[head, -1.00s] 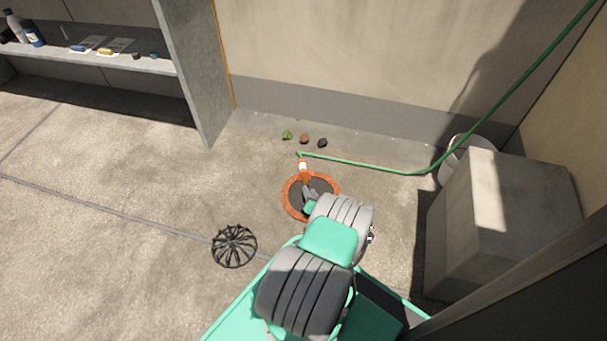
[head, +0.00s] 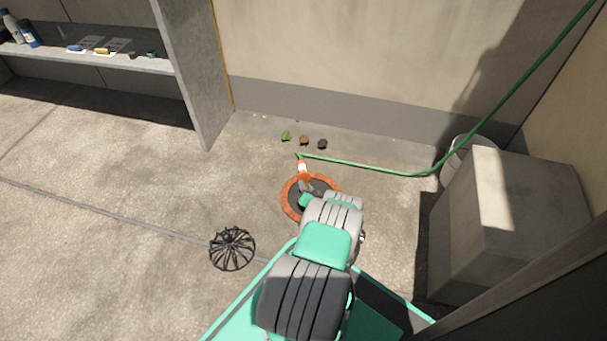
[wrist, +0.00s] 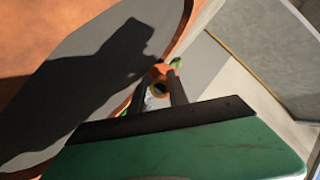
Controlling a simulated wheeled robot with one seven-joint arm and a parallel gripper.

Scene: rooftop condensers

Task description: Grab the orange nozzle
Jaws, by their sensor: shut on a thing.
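The orange nozzle (head: 302,163), orange with a pale band, shows in the head view at the far side of a round orange-rimmed pot (head: 289,189). In the wrist view the nozzle (wrist: 160,71) shows between the dark fingers of my gripper (wrist: 158,80), with a dark round opening facing the camera. My gripper (head: 304,181) is shut on it. In the head view my arm hides part of the pot and most of the gripper.
A green hose (head: 380,171) runs from near the nozzle to a pale bucket (head: 457,150) beside a grey block (head: 490,220). Several small lumps, one a green leaf-like piece (head: 286,136), lie by the wall. A black wire dome (head: 232,249) sits on open floor; a shelf (head: 100,62) stands left.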

